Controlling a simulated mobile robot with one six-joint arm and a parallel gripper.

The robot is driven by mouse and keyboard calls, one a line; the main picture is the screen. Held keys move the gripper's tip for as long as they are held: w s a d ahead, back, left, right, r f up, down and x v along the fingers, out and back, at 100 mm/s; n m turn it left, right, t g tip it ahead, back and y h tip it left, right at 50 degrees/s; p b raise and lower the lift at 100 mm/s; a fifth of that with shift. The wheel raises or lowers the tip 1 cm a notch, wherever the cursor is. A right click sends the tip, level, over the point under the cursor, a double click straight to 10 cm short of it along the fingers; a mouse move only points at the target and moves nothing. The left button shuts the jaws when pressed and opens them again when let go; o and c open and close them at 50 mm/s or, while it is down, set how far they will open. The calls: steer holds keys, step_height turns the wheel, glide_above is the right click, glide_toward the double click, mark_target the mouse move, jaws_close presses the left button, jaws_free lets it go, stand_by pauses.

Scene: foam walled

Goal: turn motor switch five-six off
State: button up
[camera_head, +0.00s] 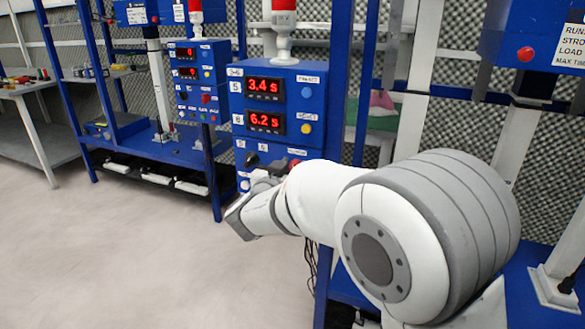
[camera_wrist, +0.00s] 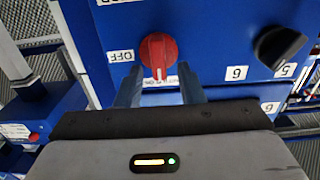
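In the wrist view a red rotary switch (camera_wrist: 158,52) sits on the blue panel. An OFF label (camera_wrist: 121,56) is to its left. Its white pointer line points down toward a partly hidden label (camera_wrist: 160,80), not toward OFF. My gripper (camera_wrist: 160,88) is open and empty, one finger on the left side of the red switch and one on the right. I cannot tell whether either finger touches it.
A black knob (camera_wrist: 279,46) with 5 and 6 labels is right of the red switch. The box has two red displays (camera_head: 265,88) and a red-topped beacon (camera_head: 283,30). Another blue control box (camera_head: 197,75) stands further left. Open floor (camera_head: 120,260) lies at left.

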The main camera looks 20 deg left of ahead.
steer(key=shift+c, duration=0.4)
jaws_close()
steer(key=shift+m, duration=0.3)
steer(key=m+b, duration=0.1)
steer(key=m, duration=0.1)
steer(key=m+b, duration=0.1)
steer(key=m, duration=0.1)
steer(key=shift+d+f+b, duration=0.2)
steer(key=shift+d+b, duration=0.15)
steer(key=shift+d, duration=0.05)
steer(key=shift+d+f+m+b, duration=0.15)
steer(key=shift+f+m+b, duration=0.1)
steer(key=shift+m+b, duration=1.7)
steer(key=shift+d+f+m+b, duration=0.25)
steer(key=shift+m+b, duration=1.1)
steer(key=shift+m, duration=1.15)
steer(key=shift+d+f+m+b, duration=0.1)
steer(key=shift+f+m+b, duration=0.2)
steer(key=shift+m+b, duration=1.65)
steer(key=shift+m, duration=0.5)
